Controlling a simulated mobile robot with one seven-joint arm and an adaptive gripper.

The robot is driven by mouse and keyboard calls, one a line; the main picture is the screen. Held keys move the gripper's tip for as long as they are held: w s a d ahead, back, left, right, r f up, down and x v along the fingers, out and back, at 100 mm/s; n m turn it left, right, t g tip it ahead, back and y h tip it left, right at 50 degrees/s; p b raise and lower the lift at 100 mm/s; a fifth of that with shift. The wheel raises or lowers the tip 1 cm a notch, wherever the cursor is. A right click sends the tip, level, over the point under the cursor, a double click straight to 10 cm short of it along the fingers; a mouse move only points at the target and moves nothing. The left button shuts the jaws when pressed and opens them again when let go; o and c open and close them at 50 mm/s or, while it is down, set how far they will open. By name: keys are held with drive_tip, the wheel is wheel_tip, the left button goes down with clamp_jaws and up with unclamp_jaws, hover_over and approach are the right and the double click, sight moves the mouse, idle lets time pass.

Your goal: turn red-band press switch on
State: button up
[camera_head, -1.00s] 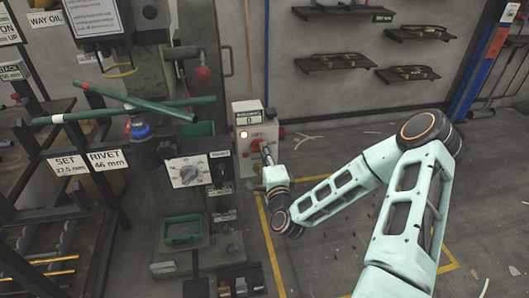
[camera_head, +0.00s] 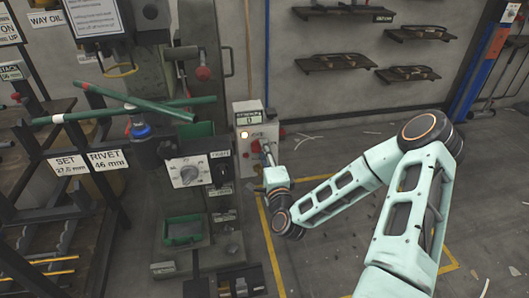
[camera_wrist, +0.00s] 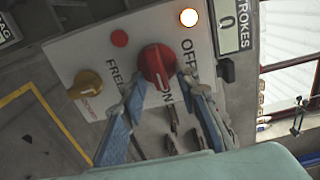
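The red rotary switch (camera_wrist: 157,65) sits on a white control panel (camera_wrist: 108,55), with OFF and ON lettering beside it in the wrist view. I cannot tell surely which word it points to. My gripper (camera_wrist: 164,84) has one blue-grey finger on each side of the switch's lower part, close to it. Contact is not clear. In the head view, my gripper (camera_head: 267,152) is at the front of the control box (camera_head: 241,118) and partly hides the switch. No red band can be made out on the press (camera_head: 150,85).
A lit lamp (camera_wrist: 189,17), a STROKES counter (camera_wrist: 233,25) reading 0, a yellow knob (camera_wrist: 86,83) and a small red button (camera_wrist: 119,38) are around the switch. Open floor lies to the right.

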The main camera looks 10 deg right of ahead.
drive_tip(key=s, duration=0.7)
drive_tip(key=shift+s, duration=0.15)
